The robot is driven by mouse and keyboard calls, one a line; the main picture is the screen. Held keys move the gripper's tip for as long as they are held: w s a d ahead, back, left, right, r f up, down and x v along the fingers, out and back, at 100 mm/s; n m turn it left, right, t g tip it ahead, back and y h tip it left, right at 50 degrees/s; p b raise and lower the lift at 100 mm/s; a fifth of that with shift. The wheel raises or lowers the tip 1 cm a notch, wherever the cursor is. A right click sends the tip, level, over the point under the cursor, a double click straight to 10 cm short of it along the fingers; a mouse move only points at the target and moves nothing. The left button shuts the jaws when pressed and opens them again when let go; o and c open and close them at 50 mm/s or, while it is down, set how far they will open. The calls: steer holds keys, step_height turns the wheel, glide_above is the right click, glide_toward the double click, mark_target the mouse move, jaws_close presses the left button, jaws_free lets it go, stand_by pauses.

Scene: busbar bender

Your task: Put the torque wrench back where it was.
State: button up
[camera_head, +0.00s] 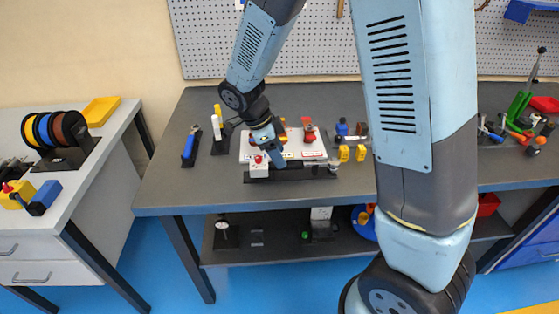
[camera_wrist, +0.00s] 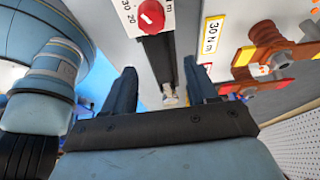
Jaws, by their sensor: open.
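A dark bar with a silver end piece (camera_head: 333,167), which may be the torque wrench, lies along the front of a white board on the bench. In the wrist view a black bar (camera_wrist: 160,60) with a silver end shows beyond and between my fingers; I cannot tell whether it is the wrench or its holder. My gripper (camera_wrist: 160,85) is open and empty, with a finger on either side of that silver end. In the head view my gripper (camera_head: 278,155) is low over the board, partly hiding the bar. A white block with a red knob (camera_head: 258,165) is at the bar's left.
The white board carries red and yellow fittings, including a red clamp (camera_head: 309,133). A blue-handled tool (camera_head: 190,145) and a dark stand (camera_head: 220,138) are to the left. Yellow blocks (camera_head: 345,153) are to the right. Bare bench (camera_head: 165,190) shows at the front left.

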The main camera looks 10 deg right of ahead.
steer(key=v, duration=0.9)
steer(key=shift+r, duration=0.2)
steer(key=s+d+r+n+t+y, duration=0.25)
steer(key=s+d+r+n, duration=0.25)
steer(key=d+r+n, duration=0.5)
steer(key=s+d+r+n+t+y, duration=0.2)
steer(key=s+d+r+n+t, duration=0.1)
steer(key=s+d+n, duration=0.5)
steer(key=s+d+r, duration=0.1)
steer(key=s+d, duration=0.1)
steer(key=s, duration=0.2)
steer(key=shift+s+d+r, duration=0.15)
steer(key=shift+s+r, duration=0.1)
steer(key=shift+r, duration=0.15)
